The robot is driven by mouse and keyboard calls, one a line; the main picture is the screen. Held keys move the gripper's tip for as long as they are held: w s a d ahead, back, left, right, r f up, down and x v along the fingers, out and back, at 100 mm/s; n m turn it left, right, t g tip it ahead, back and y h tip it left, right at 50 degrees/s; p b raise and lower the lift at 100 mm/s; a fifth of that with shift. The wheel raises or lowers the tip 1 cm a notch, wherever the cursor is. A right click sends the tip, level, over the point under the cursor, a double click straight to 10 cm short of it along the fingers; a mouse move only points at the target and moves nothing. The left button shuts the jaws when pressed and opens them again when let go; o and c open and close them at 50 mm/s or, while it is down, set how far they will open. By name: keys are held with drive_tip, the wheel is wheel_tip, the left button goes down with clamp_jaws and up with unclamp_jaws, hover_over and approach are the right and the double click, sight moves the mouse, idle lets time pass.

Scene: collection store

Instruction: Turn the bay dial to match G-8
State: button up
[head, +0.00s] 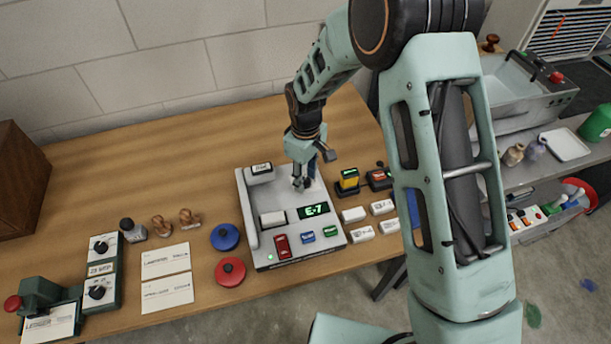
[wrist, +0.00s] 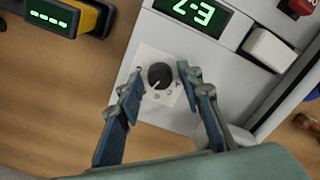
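The bay dial (wrist: 160,76) is a small dark round knob on a pale lettered plate, set in the grey console (head: 262,220). The console's display (head: 314,211) shows E-7 in green; the same display appears upside down in the wrist view (wrist: 196,12). My gripper (wrist: 157,78) is open, with one finger on each side of the dial. A gap shows between the dial and each fingertip. In the head view my gripper (head: 301,183) is over the back right of the console and hides the dial. The plate's letters are partly hidden and too small to read surely.
The console carries red (head: 282,245), blue (head: 308,237) and green (head: 330,231) buttons. A yellow handheld device (head: 348,178) stands close to its right, beside several white blocks. Red (head: 230,271) and blue (head: 225,237) round pieces lie to its left.

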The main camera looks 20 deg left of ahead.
clamp_jaws()
drive_tip(key=shift+f+m+b, duration=0.1)
drive_tip(key=shift+m+b, duration=0.25)
drive_tip(key=shift+m, duration=0.05)
drive_tip(key=shift+m+b, duration=0.7)
drive_tip(key=shift+m, duration=0.3)
drive_tip(key=m+b, duration=0.1)
drive_tip(key=m, duration=0.2)
drive_tip(key=shift+m+b, duration=0.35)
drive_tip(key=shift+m, duration=0.05)
drive_tip(key=m+b, duration=0.1)
drive_tip(key=m, duration=0.5)
drive_tip(key=shift+b, duration=0.3)
drive_tip(key=shift+o, duration=1.4)
unclamp_jaws()
